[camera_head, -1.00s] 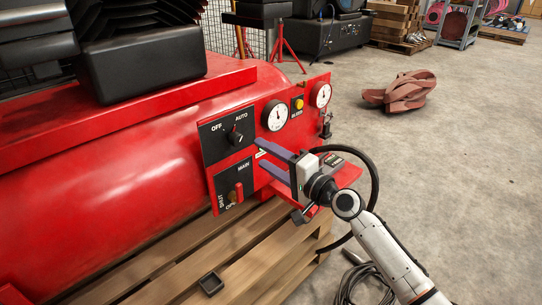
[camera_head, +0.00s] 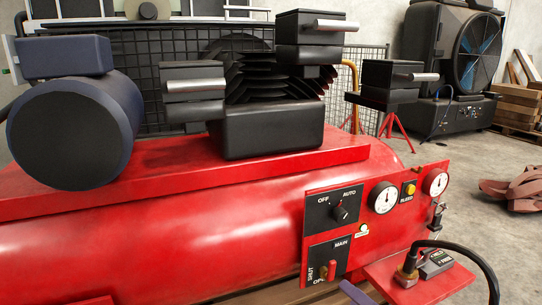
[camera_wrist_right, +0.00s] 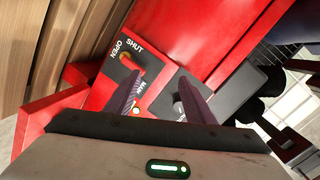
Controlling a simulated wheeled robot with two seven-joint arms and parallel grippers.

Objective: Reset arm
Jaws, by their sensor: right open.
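My right gripper (camera_wrist_right: 158,80) is open and empty in the right wrist view, its two purple fingers pointing at the control panel. In the head view only a bit of one purple finger (camera_head: 355,293) shows at the bottom edge; the rest is out of frame. The panel carries a black OFF/AUTO knob (camera_head: 340,213) and, below it, a red MAIN handle (camera_head: 331,270) marked SHUT and OPEN. I cannot tell whether a finger touches the panel. My left gripper is out of view.
The red tank (camera_head: 200,240) with its black finned pump (camera_head: 265,130) fills the left and middle. Two gauges (camera_head: 384,197) and a yellow button (camera_head: 409,189) sit right of the knob. A red shelf (camera_head: 425,285) with a black cable juts out.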

